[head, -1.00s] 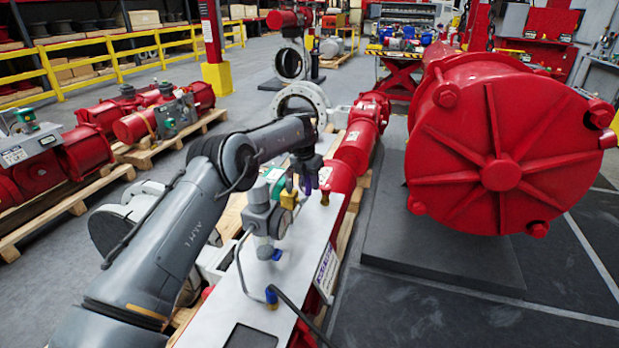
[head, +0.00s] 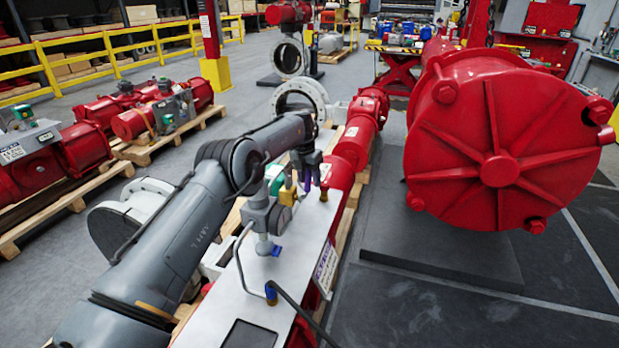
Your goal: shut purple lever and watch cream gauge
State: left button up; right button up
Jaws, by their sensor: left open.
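My left gripper (head: 309,177) is open and points down above the far part of the pale actuator plate (head: 262,292). A small purple patch, likely the purple lever (head: 308,183), shows at its fingertips. I cannot tell whether they touch, and the lever's angle is unclear. A grey regulator unit (head: 265,216) stands on the plate nearer to me, with a yellow part (head: 287,194) behind it. No cream gauge face can be made out. My right gripper is out of view.
A large red ribbed cylinder (head: 501,170) stands to the right. Red actuators on pallets (head: 160,150) lie left. Dark floor is clear at lower right.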

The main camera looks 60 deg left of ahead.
pick_arm(q)
notch_tip(320, 180, up, 11)
jog(key=s+p, duration=0.2)
jog(key=shift+f, duration=0.2)
jog(key=shift+w, duration=0.1)
